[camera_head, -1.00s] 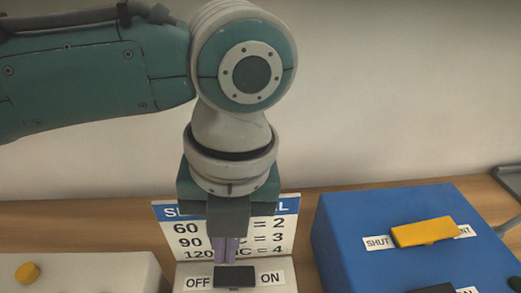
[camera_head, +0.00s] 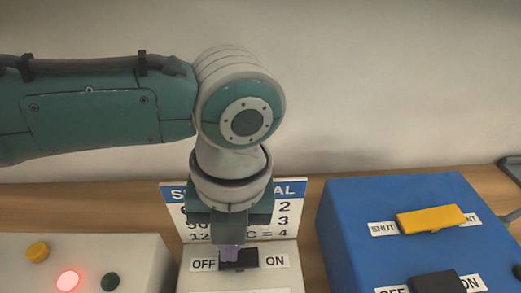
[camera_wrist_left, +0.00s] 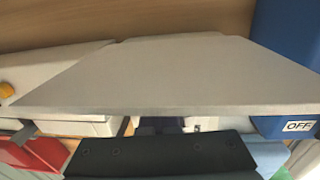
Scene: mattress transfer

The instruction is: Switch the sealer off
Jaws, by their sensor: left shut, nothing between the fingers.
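The sealer is a pale box (camera_head: 197,282) with a black rocker switch (camera_head: 246,260) between an OFF label on the left and an ON label on the right. A sign (camera_head: 291,220) with numbers stands behind it. My left gripper (camera_head: 229,253) points down with its fingers shut and empty. Its tips are at the left, OFF-side part of the switch and hide some of it. I cannot tell whether they touch it or which way the switch is tipped. In the left wrist view a broad pale panel fills the middle and the switch is not recognisable. My right gripper is not in view.
A blue box (camera_head: 335,235) on the right carries a yellow switch (camera_head: 431,219) marked SHUT and a black switch (camera_head: 437,286). A white box (camera_head: 135,258) on the left has a yellow button (camera_head: 38,252), a lit red lamp (camera_head: 68,281) and a dark green button (camera_head: 110,282).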

